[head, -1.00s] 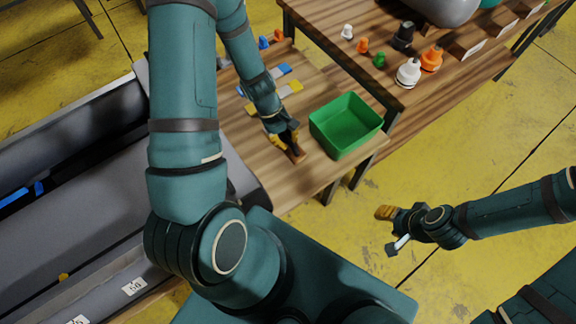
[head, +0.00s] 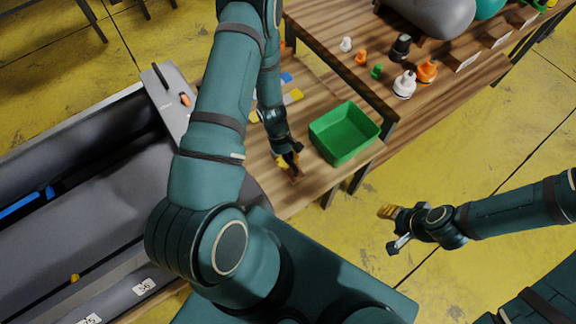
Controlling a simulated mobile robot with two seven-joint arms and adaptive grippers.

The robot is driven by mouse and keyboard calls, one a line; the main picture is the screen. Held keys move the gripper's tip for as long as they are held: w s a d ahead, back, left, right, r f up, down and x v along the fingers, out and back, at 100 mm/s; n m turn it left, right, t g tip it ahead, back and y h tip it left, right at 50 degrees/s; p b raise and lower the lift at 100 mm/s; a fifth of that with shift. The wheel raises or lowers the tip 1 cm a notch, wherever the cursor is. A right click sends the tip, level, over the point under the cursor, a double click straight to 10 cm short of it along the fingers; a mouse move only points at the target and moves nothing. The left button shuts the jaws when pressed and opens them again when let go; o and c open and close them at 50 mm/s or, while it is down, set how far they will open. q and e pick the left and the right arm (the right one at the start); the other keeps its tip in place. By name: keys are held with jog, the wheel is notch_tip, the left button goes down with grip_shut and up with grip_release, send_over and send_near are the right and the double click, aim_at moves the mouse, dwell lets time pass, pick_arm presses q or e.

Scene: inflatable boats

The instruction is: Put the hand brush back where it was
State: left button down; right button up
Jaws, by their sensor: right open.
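My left gripper (head: 289,161) points down over the near part of the wooden table, just left of the green bin. It appears shut on a small brown piece at its fingertips, which I take for the hand brush (head: 296,178). Most of the brush is hidden by the fingers, and I cannot tell whether it touches the tabletop. My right gripper (head: 391,229) is open and empty, out over the yellow floor at the right.
The green bin (head: 343,133) stands near the table's right edge. Blue and yellow pieces (head: 292,97) lie behind my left forearm. A higher table holds a white fitting (head: 405,85), an orange one (head: 427,71) and other parts. A grey inflatable boat (head: 85,225) fills the left.

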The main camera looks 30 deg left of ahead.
pick_arm(q)
notch_tip(320, 180, down, 3)
jog(key=shift+f, duration=0.15)
jog(key=shift+f+b, duration=0.1)
jog(key=shift+b, duration=0.25)
jog(key=c, duration=1.1)
grip_release()
jog(key=shift+c, duration=0.2)
